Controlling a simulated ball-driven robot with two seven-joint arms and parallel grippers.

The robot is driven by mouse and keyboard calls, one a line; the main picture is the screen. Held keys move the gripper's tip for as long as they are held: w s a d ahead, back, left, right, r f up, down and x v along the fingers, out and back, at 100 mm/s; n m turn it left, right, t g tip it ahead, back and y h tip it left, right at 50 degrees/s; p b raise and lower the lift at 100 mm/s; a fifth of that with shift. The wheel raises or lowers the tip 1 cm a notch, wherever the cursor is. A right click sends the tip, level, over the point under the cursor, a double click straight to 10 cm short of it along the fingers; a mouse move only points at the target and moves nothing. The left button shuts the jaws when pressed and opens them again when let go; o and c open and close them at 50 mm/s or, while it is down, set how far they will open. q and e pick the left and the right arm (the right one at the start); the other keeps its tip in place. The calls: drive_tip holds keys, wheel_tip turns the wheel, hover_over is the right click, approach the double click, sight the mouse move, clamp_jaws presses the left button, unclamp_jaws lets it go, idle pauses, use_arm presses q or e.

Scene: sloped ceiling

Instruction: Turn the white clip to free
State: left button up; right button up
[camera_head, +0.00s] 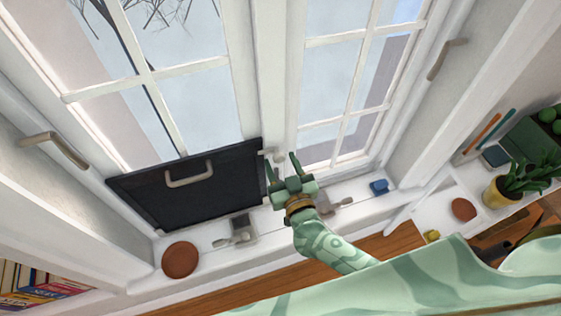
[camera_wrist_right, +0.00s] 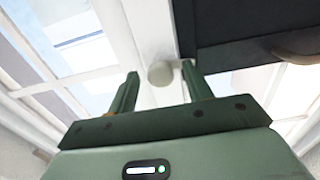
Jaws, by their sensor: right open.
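The white clip (camera_head: 279,155) is a small pale piece on the white window post, at the upper right corner of a black panel (camera_head: 215,190) with a beige handle. In the right wrist view the clip (camera_wrist_right: 160,73) shows as a round white end. My right gripper (camera_head: 281,163) is open. Its two fingertips stand on either side of the clip in the wrist view, with gaps visible. I cannot tell how deep the clip sits between them. Whether the clip overlaps the panel edge is unclear. My left gripper is not in view.
Window handles (camera_head: 447,59) stick out at both sides. A potted plant (camera_head: 505,188) stands at the right.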

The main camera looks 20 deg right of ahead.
drive_tip(key=shift+w, duration=0.5)
drive_tip(key=c, duration=1)
drive_tip(key=shift+o, duration=0.2)
